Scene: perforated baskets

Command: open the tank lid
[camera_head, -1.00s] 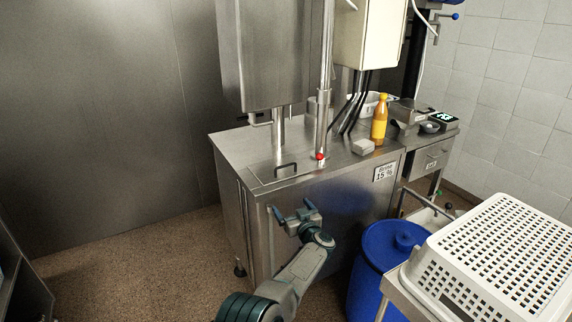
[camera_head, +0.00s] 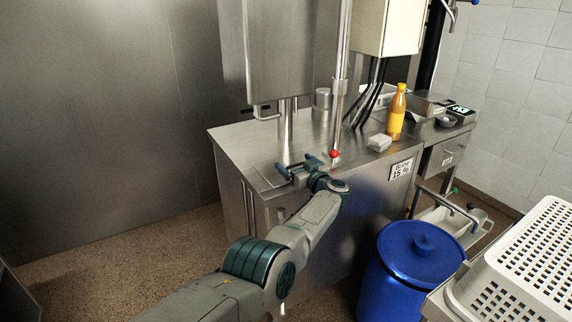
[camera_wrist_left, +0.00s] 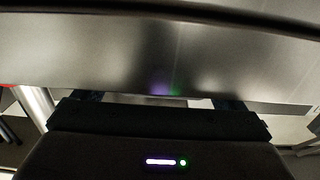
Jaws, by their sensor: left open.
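The tank is a steel cabinet with a flat top (camera_head: 235,138) and a label reading 15 % on its front. Its lid (camera_head: 264,179) is a flat steel panel at the top's front edge, lying level; my left gripper hides much of it and its dark handle. My left gripper (camera_head: 297,165) is open, its two blue fingertips over the lid near the handle's place. I cannot tell whether the handle is between the fingers. In the left wrist view, the fingers (camera_wrist_left: 160,101) are apart before a blurred steel surface (camera_wrist_left: 160,55). My right gripper is not in view.
A red knob (camera_head: 334,154) stands just right of the gripper, by a vertical steel pipe (camera_head: 341,70). An orange bottle (camera_head: 396,116) and a pale block (camera_head: 379,143) sit farther right. A blue drum (camera_head: 405,285) and a white perforated basket (camera_head: 535,265) stand at front right.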

